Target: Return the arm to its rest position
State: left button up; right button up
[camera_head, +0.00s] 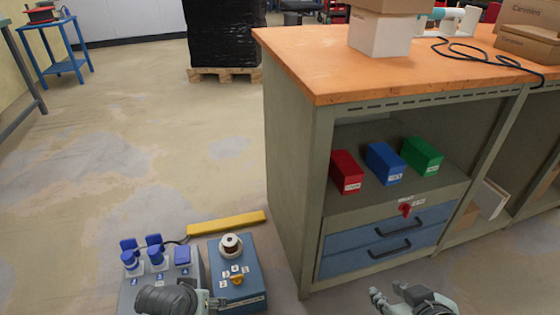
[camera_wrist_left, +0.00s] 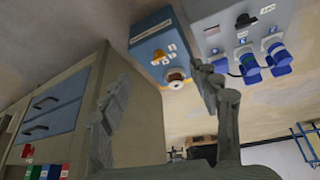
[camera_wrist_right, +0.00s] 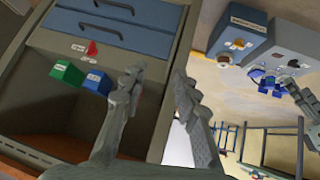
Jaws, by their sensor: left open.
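My left gripper (camera_head: 206,299) shows at the bottom of the head view, in front of the socket boxes, partly cut off by the frame edge. In the left wrist view (camera_wrist_left: 162,80) its two fingers are wide apart with nothing between them. My right gripper (camera_head: 388,292) is low in front of the workbench drawers. In the right wrist view (camera_wrist_right: 158,76) its fingers stand apart and empty. The grey socket box (camera_head: 128,296) has blue-capped sockets. The blue box (camera_head: 256,277) beside it has a round red-and-white part on top and an orange switch.
The workbench (camera_head: 290,160) has an orange top with cartons. Red (camera_head: 346,172), blue (camera_head: 385,164) and green (camera_head: 422,155) boxes sit on its shelf above blue drawers (camera_head: 385,245). A yellow bar (camera_head: 226,224) lies behind the socket boxes. Floor at left is clear.

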pick_arm(q)
jog(key=s+a+r+m+t, duration=0.1)
jog(key=s+r+t, duration=0.15)
jog(key=r, duration=0.45)
jog(key=s+a+r+m+t, duration=0.1)
jog(key=s+a+r, duration=0.15)
jog(key=r, duration=0.45)
jog(key=s+a+f+g+y+p, duration=0.1)
jog(key=s+a+f+g+p, duration=0.1)
jog(key=f, duration=0.4)
jog(key=s+a+f+g+p, duration=0.3)
jog(key=s+f+p, duration=0.1)
jog(key=f, duration=0.3)
jog(key=shift+s+a+g+y, duration=0.3)
jog(key=shift+s+g+y, duration=0.05)
jog(key=shift+s+y, duration=0.1)
pick_arm(e)
jog(key=s+d+f+g, duration=0.3)
jog(key=f, duration=0.3)
jog(key=s+d+f+m+g+h, duration=0.1)
jog(key=s+d+f+g, duration=0.1)
jog(key=f, duration=0.5)
jog(key=shift+s+d+f+g+h, duration=0.15)
jog(key=shift+s+d+g+h, duration=0.2)
jog(key=shift+s+d, duration=0.45)
